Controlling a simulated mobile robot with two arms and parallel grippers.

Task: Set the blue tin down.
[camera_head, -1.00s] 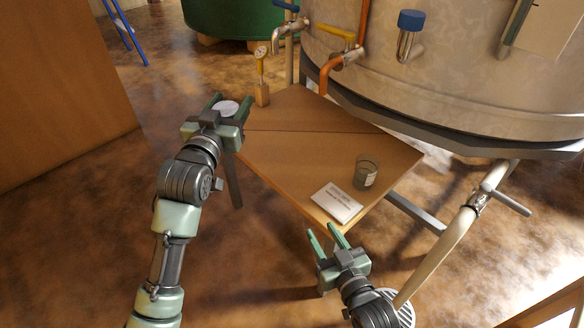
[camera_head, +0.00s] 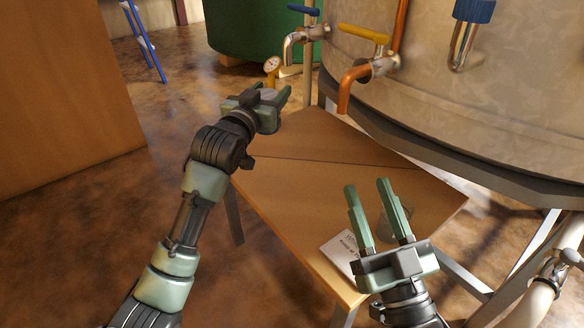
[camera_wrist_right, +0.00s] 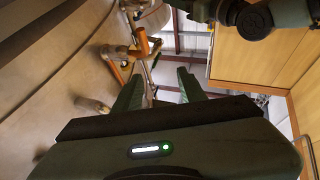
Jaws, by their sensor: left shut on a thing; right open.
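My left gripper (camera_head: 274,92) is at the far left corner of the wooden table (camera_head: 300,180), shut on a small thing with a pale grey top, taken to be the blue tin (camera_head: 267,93). The fingers hide its sides, so no blue shows, and I cannot tell whether its base touches the table. My right gripper (camera_head: 367,186) is open and empty over the table's near right part, fingers pointing away. Its open fingers also show in the right wrist view (camera_wrist_right: 158,82).
A glass jar (camera_head: 396,226) stands partly hidden behind my right gripper, beside a white printed card (camera_head: 340,250). A dial gauge (camera_head: 271,65) rises behind my left gripper. Taps, one copper (camera_head: 358,76), jut from the big vat (camera_head: 430,100) over the table's back. The table's middle is clear.

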